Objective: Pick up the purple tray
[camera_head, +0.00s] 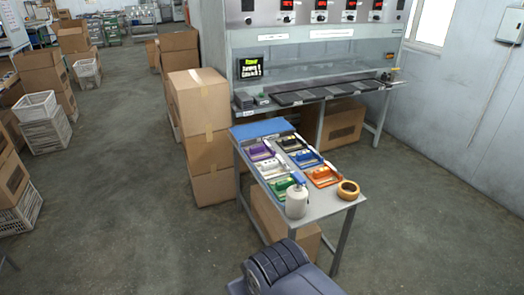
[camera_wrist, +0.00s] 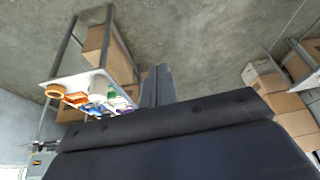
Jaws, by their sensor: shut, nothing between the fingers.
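The purple tray (camera_head: 260,153) lies on the small metal table, in the back left of a group of coloured trays. In the wrist view, a bit of purple (camera_wrist: 121,102) shows at the near end of the row of trays, partly hidden by my gripper's body. My gripper (camera_wrist: 157,72) is shut and empty, its two dark fingers side by side. It is well apart from the tray and the table. In the head view, a dark part of my arm shows at the bottom; the fingertips cannot be made out there.
Cardboard boxes (camera_head: 203,110) stack at the table's left. A workbench (camera_head: 320,92) stands behind.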

